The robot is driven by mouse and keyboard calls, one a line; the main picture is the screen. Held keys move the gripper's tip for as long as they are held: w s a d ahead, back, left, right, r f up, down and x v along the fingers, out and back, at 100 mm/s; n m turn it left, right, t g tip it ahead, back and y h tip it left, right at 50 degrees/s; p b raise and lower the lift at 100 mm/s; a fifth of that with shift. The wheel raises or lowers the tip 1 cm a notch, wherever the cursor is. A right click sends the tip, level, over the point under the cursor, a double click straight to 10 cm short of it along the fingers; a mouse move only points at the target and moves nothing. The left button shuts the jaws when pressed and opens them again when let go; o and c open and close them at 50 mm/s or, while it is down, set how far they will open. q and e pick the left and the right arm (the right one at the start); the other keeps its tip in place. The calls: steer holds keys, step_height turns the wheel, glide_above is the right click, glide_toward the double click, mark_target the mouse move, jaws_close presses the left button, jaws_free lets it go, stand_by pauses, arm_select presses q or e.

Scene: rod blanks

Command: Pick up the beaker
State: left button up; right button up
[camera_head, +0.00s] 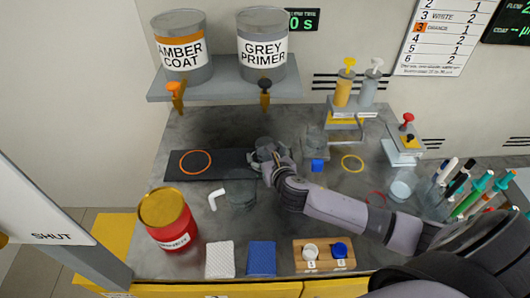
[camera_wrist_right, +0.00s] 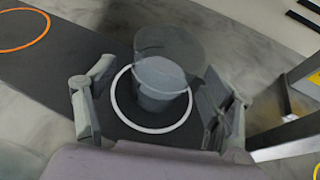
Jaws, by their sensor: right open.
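A clear grey beaker (camera_wrist_right: 162,85) stands upright inside a white ring (camera_wrist_right: 120,97) on a dark mat (camera_wrist_right: 60,60). In the head view the beaker (camera_head: 264,144) is partly hidden by my right gripper (camera_head: 262,158). In the right wrist view my right gripper (camera_wrist_right: 158,112) is open, with one finger on each side of the beaker and visible gaps between. The fingers do not grip it. My left gripper is not in view.
Another clear vessel (camera_head: 241,194) stands just in front of the mat, near a white bent piece (camera_head: 215,198). A red can (camera_head: 170,225) is at the front left. A shelf (camera_head: 225,84) with paint cans hangs behind.

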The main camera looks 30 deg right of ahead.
steer(key=shift+w+d+f, duration=0.15)
steer(key=shift+w+f, duration=0.1)
steer(key=shift+w, duration=0.35)
steer(key=shift+c, duration=0.3)
steer(key=shift+r, duration=0.1)
steer(key=c, duration=1.4)
